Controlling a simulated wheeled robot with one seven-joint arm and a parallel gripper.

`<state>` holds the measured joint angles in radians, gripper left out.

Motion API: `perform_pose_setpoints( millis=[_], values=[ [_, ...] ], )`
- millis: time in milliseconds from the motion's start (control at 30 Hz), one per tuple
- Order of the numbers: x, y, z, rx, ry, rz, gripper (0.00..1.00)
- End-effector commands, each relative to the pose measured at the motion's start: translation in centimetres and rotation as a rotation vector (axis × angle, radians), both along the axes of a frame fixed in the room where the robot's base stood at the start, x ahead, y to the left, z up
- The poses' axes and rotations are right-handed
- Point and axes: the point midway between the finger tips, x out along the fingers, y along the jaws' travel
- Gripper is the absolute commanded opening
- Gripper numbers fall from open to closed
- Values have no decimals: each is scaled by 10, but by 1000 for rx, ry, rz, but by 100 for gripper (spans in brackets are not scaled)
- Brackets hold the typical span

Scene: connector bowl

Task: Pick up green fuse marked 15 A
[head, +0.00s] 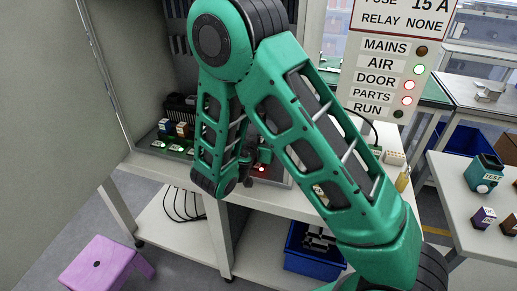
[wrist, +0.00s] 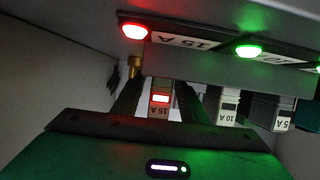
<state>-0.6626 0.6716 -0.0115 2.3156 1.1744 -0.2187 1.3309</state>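A fuse marked 15 A (wrist: 160,101) shows in the wrist view between my gripper's two dark fingers; its label is upside down there and its window glows red. The fuse stands against a grey rail with a 15 A label (wrist: 187,42) and a lit red lamp (wrist: 134,31). In the head view my arm hides the fuse and most of the gripper; a red light (head: 262,169) shows beside it.
Fuses marked 10 A (wrist: 228,108) and 5 A (wrist: 284,116) stand close by on the right in the wrist view. A cabinet wall is near on the left. The head view shows a blue bin (head: 309,262), a purple stool (head: 97,264) and a side table (head: 452,190).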

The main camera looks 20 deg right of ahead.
Motion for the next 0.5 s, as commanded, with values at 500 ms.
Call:
perform_pose_setpoints(
  millis=[500],
  values=[
    [2, -2, -1, 0, 0, 0, 0]
  ],
)
